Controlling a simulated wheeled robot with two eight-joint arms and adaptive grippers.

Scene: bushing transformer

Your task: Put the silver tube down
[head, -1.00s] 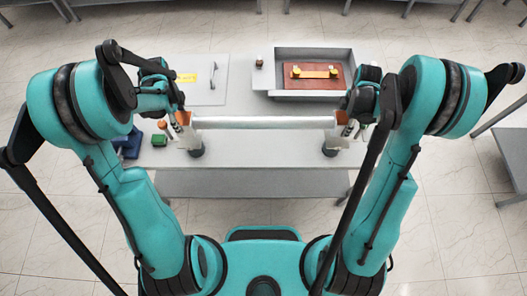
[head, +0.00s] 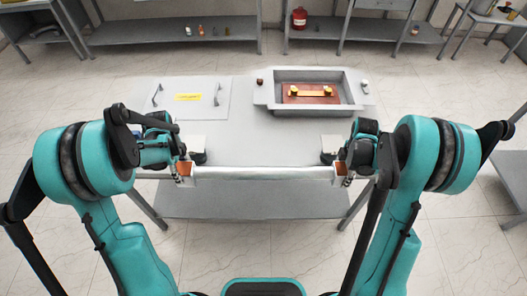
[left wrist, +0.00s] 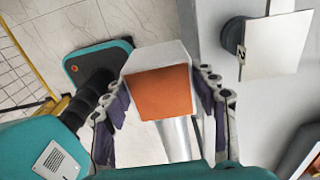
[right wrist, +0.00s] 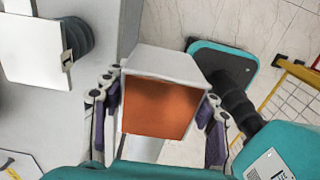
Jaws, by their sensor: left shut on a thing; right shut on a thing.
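The silver tube (head: 262,173) is level, crosswise, just in front of the table's front edge in the head view. It has boxy white ends with orange faces. My left gripper (head: 183,168) is shut on its left end; in the left wrist view the fingers flank the orange-faced end (left wrist: 161,92). My right gripper (head: 341,168) is shut on its right end; in the right wrist view the fingers flank that orange-faced end (right wrist: 160,108). Two dark supports with white plates, left (head: 198,157) and right (head: 328,157), stand on the table just beyond the tube.
The grey table (head: 262,146) is bare between the supports. At its back are a flat lid (head: 203,87) with handles and a yellow label, and a grey tray (head: 262,94) holding a brown block (head: 311,99) with yellow parts. Shelves stand along the far wall.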

